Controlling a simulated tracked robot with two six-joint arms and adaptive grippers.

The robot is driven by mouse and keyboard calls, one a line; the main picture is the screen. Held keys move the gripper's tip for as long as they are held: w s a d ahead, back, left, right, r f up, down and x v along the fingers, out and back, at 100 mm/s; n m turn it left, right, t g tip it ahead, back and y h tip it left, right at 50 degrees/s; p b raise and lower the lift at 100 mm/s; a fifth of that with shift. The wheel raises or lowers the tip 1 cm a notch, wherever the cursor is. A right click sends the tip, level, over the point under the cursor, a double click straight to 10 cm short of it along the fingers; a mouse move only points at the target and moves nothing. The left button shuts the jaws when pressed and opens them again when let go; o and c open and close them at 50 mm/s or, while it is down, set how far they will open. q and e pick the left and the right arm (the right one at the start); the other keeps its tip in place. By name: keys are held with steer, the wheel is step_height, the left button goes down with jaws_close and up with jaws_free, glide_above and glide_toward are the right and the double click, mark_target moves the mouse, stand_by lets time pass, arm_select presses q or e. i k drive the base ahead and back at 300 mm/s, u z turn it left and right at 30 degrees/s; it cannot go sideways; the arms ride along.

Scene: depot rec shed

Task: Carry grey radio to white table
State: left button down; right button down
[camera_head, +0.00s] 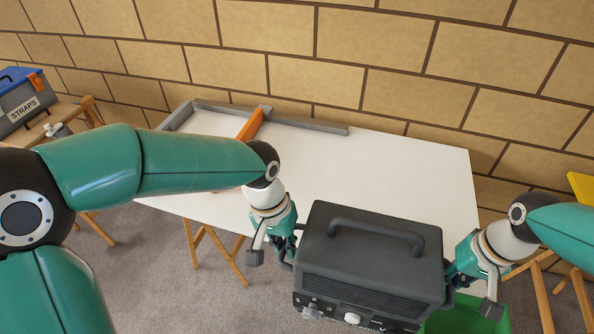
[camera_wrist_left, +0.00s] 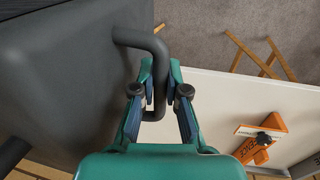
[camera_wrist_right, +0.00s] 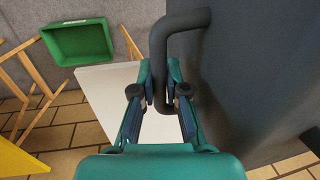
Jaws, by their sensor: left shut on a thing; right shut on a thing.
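The grey radio (camera_head: 367,262) is a dark boxy case with a top handle and knobs on its front. It is held up between my two grippers, in front of the white table (camera_head: 380,165) in the head view, overlapping the table's near edge. My left gripper (camera_head: 284,250) is shut on the radio's left side handle (camera_wrist_left: 158,75). My right gripper (camera_head: 455,275) is shut on its right side handle (camera_wrist_right: 160,60). The radio looks roughly level. Its underside is hidden, and I cannot tell its height above the table.
Grey rails (camera_head: 300,122) and an orange tool (camera_head: 250,125) lie at the table's back left. The middle of the tabletop is clear. A toolbox marked STRAPS (camera_head: 24,102) stands on a wooden stand at left. A green bin (camera_wrist_right: 78,42) is on the floor at right.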

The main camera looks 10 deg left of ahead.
mark_target(377, 209)
steer(key=k, duration=0.5)
steer(key=z, duration=0.4)
steer(key=i, duration=1.55)
steer(key=u, duration=0.35)
